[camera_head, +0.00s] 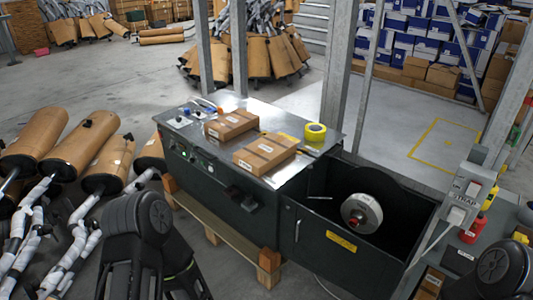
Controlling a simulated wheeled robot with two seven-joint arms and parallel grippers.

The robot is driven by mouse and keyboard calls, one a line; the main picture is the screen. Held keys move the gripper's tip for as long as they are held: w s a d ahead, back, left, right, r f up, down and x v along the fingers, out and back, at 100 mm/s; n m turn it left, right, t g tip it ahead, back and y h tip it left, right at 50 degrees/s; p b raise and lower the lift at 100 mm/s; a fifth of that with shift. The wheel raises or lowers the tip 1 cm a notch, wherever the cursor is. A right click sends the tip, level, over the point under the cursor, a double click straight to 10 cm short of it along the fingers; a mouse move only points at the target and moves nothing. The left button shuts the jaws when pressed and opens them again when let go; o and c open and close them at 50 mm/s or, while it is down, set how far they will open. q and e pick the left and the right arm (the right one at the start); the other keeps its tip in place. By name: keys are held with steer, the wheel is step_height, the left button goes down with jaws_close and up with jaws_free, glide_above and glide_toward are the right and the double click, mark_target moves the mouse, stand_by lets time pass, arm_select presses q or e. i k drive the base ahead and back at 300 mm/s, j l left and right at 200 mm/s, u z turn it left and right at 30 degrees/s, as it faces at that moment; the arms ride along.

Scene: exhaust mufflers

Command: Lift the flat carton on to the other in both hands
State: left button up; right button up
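Two flat brown cartons lie on the grey metal top of a dark machine. One carton (230,125) is at the back left. The other carton (265,154) is nearer and to the right, with a small gap between them. Both lie flat with white labels on their near sides, and nothing touches them. Dark links of my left arm show at the bottom left, below and in front of the machine. A dark part of my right arm shows at the bottom right corner. No fingertips of either gripper can be made out.
A yellow tape roll (315,131) stands right of the cartons on the machine top (272,114). A dark open bin (310,225) with a white wheel (361,213) adjoins on the right. Brown mufflers (72,140) crowd the left floor.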

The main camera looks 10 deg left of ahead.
mark_target(232, 120)
steer(key=i+j, duration=0.35)
steer(key=i+j+z, duration=0.1)
steer(key=i+j, duration=0.3)
steer(key=j, duration=0.15)
steer(key=i+j+z, duration=0.1)
steer(key=i+j, duration=0.6)
steer(key=j, duration=0.25)
